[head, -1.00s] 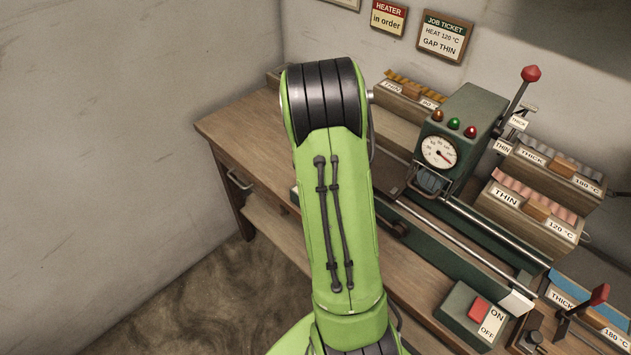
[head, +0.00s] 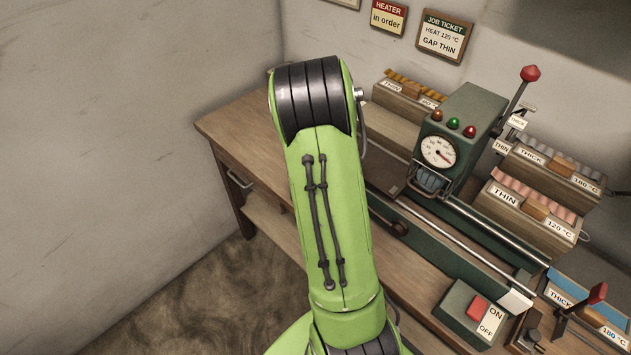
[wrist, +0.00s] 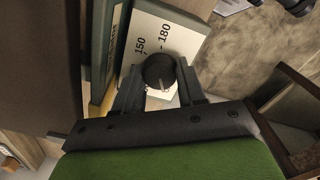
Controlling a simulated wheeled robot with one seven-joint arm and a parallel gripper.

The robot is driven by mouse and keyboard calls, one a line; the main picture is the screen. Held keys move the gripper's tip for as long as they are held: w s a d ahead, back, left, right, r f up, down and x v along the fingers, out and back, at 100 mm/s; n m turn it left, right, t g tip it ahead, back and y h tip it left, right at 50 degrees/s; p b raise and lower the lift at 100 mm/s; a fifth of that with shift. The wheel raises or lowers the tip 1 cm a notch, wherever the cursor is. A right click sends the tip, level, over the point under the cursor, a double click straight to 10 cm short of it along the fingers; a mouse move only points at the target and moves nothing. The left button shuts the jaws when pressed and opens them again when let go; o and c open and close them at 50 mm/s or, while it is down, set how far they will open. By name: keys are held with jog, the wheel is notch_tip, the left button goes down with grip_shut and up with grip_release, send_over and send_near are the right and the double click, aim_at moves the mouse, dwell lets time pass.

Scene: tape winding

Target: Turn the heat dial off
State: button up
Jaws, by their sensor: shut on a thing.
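The heat dial (wrist: 157,70) is a round black knob on a white scale plate (wrist: 165,35) in the wrist view. The numbers 150 and 180 show on the plate above it. A light mark on the knob points down in that view, away from these numbers. My gripper (wrist: 158,80) has one finger on each side of the knob and is shut on it. The rest of the scale is hidden behind the knob and fingers. In the head view my green arm hides the dial and the gripper.
A green machine with a round gauge (head: 438,152) and three lamps stands on the wooden bench (head: 245,135). An ON/OFF switch box (head: 460,300) is at the front right. Labelled tape boxes (head: 530,215) stand at the right. A job ticket (head: 442,36) hangs on the wall.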

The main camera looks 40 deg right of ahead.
jog(key=shift+n, duration=1.7)
jog(key=o, duration=1.1)
jog(key=shift+c, duration=0.2)
jog(key=shift+r, duration=0.1)
notch_tip(320, 180, up, 16)
jog(key=p, duration=0.4)
jog(key=shift+a, duration=0.1)
